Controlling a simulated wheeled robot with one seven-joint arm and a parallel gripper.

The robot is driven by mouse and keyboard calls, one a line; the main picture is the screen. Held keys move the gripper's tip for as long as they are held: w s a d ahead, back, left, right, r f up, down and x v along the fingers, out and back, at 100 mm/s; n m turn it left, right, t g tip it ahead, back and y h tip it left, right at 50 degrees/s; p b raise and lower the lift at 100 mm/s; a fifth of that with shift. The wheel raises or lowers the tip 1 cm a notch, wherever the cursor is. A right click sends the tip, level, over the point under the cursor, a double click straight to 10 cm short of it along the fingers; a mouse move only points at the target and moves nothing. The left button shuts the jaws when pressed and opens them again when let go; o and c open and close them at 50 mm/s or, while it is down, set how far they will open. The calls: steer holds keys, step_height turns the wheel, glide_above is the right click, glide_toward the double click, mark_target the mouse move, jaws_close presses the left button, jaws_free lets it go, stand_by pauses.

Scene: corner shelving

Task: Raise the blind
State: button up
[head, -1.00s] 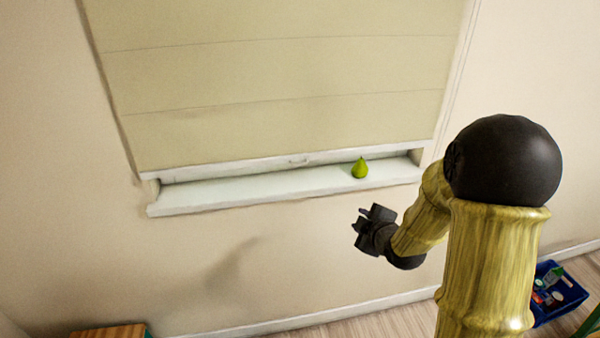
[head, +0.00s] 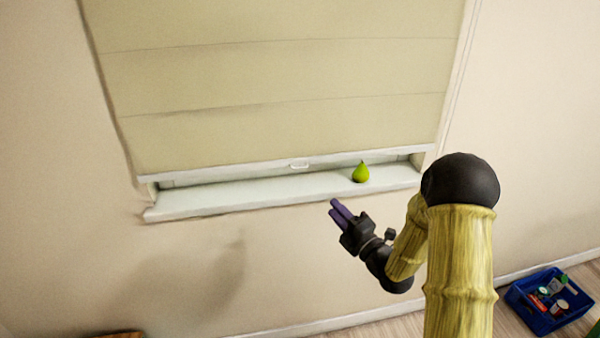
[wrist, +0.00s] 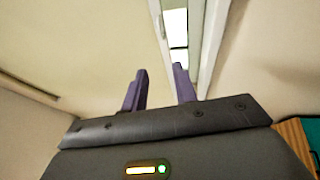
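The blind (head: 270,85) is a beige fabric shade that hangs nearly down to the white sill. Its pale bottom bar (head: 220,169) carries a small white handle (head: 299,164) near the middle. My gripper (head: 337,212) is below and a little right of the handle, in front of the wall under the sill, apart from both. In the wrist view, its two purple fingers (wrist: 160,88) stand apart with nothing between them. The blind also fills the upper left of the wrist view (wrist: 85,45), with the window gap beyond the fingers.
A green pear (head: 361,172) stands on the sill (head: 250,194), right of the handle. A blue crate (head: 548,303) with several items is on the floor at the lower right. A wooden top shows at the lower right of the wrist view (wrist: 297,140).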

mark_target(300, 172)
steer(key=shift+p+x, duration=2.75)
steer(key=shift+x, duration=5.9)
steer(key=shift+f, duration=0.15)
steer(key=shift+c, duration=0.2)
steer(key=c, duration=0.3)
jaws_close()
